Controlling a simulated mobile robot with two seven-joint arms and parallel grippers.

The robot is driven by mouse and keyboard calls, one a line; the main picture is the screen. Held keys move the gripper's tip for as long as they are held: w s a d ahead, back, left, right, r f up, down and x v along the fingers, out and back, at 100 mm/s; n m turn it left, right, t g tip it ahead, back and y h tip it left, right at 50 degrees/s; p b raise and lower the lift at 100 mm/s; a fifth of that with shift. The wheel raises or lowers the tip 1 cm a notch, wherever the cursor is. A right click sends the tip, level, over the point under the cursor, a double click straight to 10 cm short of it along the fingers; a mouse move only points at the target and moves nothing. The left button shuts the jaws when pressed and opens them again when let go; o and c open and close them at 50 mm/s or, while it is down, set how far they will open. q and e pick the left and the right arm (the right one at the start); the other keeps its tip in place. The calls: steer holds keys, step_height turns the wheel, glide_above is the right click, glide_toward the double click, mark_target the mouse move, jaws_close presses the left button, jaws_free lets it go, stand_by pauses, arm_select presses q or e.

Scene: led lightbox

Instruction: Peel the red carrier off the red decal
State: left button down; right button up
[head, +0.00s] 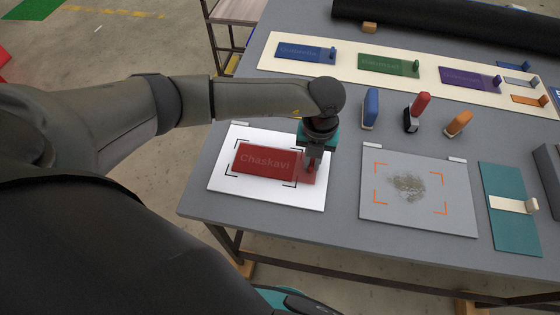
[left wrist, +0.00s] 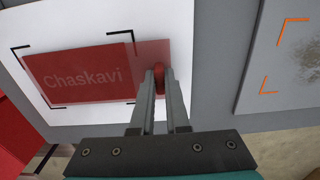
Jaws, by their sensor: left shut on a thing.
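The red decal (head: 262,162) with the word "Chaskavi" lies inside black corner marks on a white panel (head: 224,189). A paler, see-through red carrier (head: 308,175) covers it and reaches past its right edge; the carrier also shows in the left wrist view (left wrist: 148,54). My left gripper (head: 312,160) stands over the carrier's right end. In the left wrist view, the fingers of my left gripper (left wrist: 160,82) are shut on the carrier's small red tab (left wrist: 159,78). The carrier looks flat on the panel. My right gripper is not in view.
A grey panel (head: 384,217) with orange corner marks and a dark smudge lies to the right. Beyond stand blue (head: 371,108), red (head: 420,104) and orange (head: 459,123) handled tools. A cream board (head: 345,77) holds blue, green and purple decals. A teal mat (head: 516,239) lies far right.

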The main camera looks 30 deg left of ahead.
arm_select(q)
steer(key=shift+r+p, duration=0.3)
steer(key=shift+r, duration=0.15)
steer(key=shift+r, duration=0.1)
step_height(320, 180, up, 13)
steer(key=a+p, duration=0.2)
steer(key=p, duration=0.9)
steer(key=shift+s, duration=0.3)
stand_by(0.4)
